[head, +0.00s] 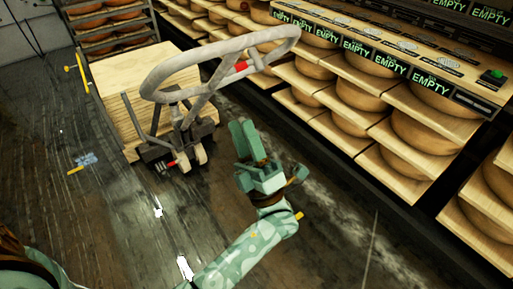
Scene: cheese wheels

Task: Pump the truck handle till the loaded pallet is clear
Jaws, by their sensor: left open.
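The pallet truck (180,140) stands on the floor left of centre. Its pale grey loop handle (215,52) leans up and to the right, with a red part inside the loop. My right gripper is not in view.
Shelves of cheese wheels (362,92) with green "EMPTY" labels run along the right. A rack with more wheels (102,28) stands at the back left.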

